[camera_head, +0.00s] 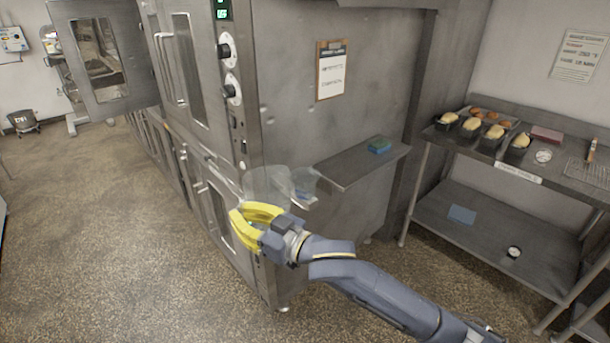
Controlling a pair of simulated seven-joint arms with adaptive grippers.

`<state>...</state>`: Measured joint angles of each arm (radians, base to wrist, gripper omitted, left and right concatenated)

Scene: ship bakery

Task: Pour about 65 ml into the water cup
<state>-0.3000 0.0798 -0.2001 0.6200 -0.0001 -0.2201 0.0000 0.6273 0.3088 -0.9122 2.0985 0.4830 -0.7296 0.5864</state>
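My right gripper (240,215), with yellow fingers, is in the middle of the view, in front of the steel oven. Its fingers stand apart around the lower part of a clear, see-through vessel (267,183) and look closed on it. The vessel rises above the fingers; its outline is faint and I cannot tell how much liquid it holds. A second clear piece (304,182), perhaps the water cup, shows just right of it by the left end of the small steel shelf (350,172). I cannot tell whether the two touch. My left gripper is not in view.
A blue-green sponge (379,146) lies on the small shelf. The steel oven (225,150) stands close behind the gripper. At right, a steel table (440,143) holds loaf tins (492,138) and a round dial (543,155).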

